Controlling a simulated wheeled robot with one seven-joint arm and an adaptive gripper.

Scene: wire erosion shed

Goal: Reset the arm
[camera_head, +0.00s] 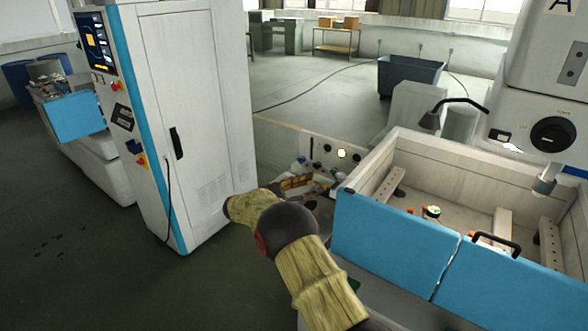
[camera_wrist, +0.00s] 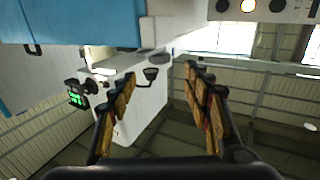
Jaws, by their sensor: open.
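My arm reaches up from the bottom centre of the head view, bent at a dark round joint. My gripper (camera_head: 312,184) is partly hidden behind the arm, between the tall white cabinet (camera_head: 205,110) and the machine tank (camera_head: 395,235). In the wrist view my gripper (camera_wrist: 160,76) shows two fingers with worn orange-brown pads, spread well apart. Nothing is held between them. Beyond the gap is a white machine body (camera_wrist: 140,110).
The blue-fronted tank's near wall stands right of my arm. A lamp on a bent neck (camera_head: 432,120) rises behind it, and a machine head (camera_head: 545,125) overhangs it. A dark bin (camera_head: 410,75) stands farther back.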

